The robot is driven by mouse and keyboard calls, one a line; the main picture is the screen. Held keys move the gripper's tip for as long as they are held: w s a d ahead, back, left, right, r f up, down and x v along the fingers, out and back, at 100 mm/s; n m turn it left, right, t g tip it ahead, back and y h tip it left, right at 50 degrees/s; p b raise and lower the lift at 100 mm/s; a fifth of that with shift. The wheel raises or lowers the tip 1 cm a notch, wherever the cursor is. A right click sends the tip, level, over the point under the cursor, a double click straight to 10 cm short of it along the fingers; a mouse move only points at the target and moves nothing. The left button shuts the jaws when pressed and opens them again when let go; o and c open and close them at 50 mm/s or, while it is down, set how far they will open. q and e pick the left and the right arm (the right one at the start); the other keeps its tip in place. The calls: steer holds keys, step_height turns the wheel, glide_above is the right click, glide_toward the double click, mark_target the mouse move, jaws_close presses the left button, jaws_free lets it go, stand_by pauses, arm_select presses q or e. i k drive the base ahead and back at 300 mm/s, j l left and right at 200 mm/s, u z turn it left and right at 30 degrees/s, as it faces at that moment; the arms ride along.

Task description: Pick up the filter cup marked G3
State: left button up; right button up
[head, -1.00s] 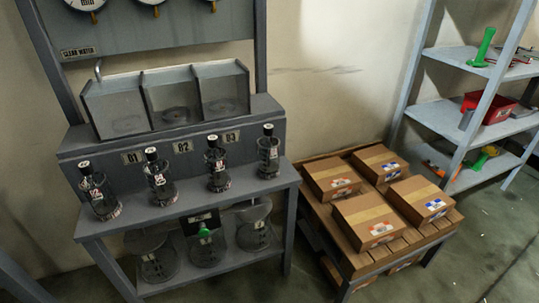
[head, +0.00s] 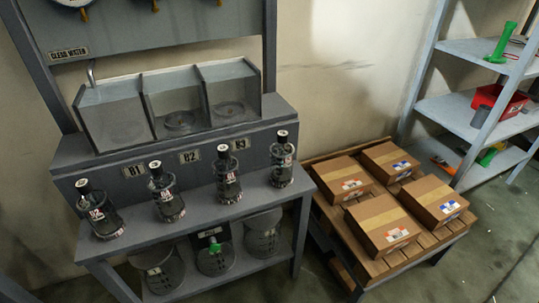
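Several clear cups with black necks and round white top labels stand in a row on the front ledge of the grey bench. They are the far-left cup (head: 101,214), the second cup (head: 166,196), the third cup (head: 227,185) and the far-right cup (head: 282,165). The far-left cup's side marking seems to end in 2. The other markings are too small to read surely, so I cannot tell which cup is G3. Neither of my grippers is in view.
Three open-topped clear bins (head: 176,104) sit behind the cups, above plates B1, B2 and B3. A pallet table with cartons (head: 382,222) stands right, before a grey shelf rack (head: 462,118).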

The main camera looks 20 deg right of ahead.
mark_target(282, 153)
steer(key=i+j+z, duration=0.15)
steer(key=i+z, duration=0.2)
steer(key=i+j+z, duration=0.35)
steer(key=i+l, duration=0.05)
